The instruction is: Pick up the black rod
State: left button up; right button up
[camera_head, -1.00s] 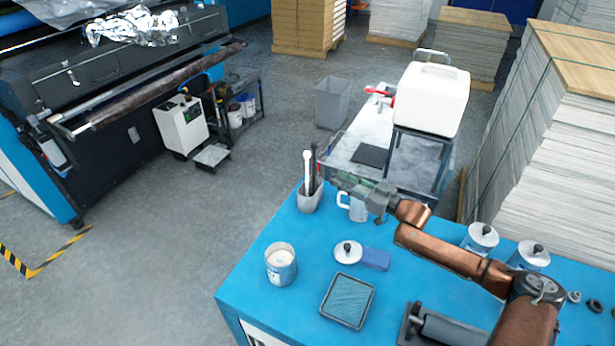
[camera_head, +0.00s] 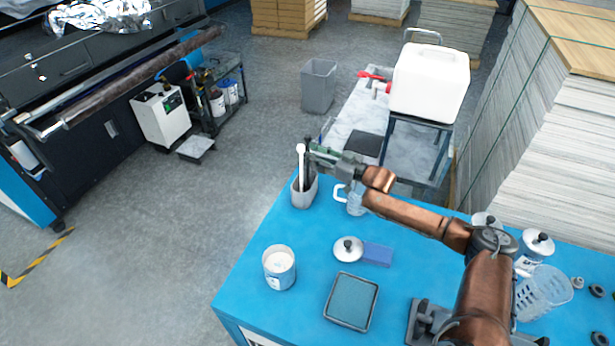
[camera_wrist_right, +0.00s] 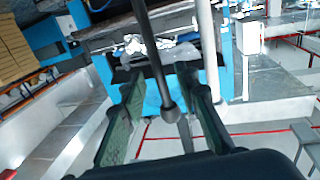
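The black rod (camera_head: 308,174) stands upright beside a white rod (camera_head: 301,166) in a grey holder (camera_head: 304,196) at the table's far left corner. My right gripper (camera_head: 315,153) is at the rods' upper part, coming from the right. In the right wrist view the black rod (camera_wrist_right: 155,50), with a round knob at its end, lies between the two open fingers of my right gripper (camera_wrist_right: 158,76). I see gaps on both sides of it. The white rod (camera_wrist_right: 208,40) is just outside the right-hand finger. My left gripper is not in view.
A cart with a white canister (camera_head: 430,82) stands behind.

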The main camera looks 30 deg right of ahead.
jog(key=shift+x, duration=0.75)
jog(key=shift+a, duration=0.1)
jog(key=c, duration=0.5)
grip_shut()
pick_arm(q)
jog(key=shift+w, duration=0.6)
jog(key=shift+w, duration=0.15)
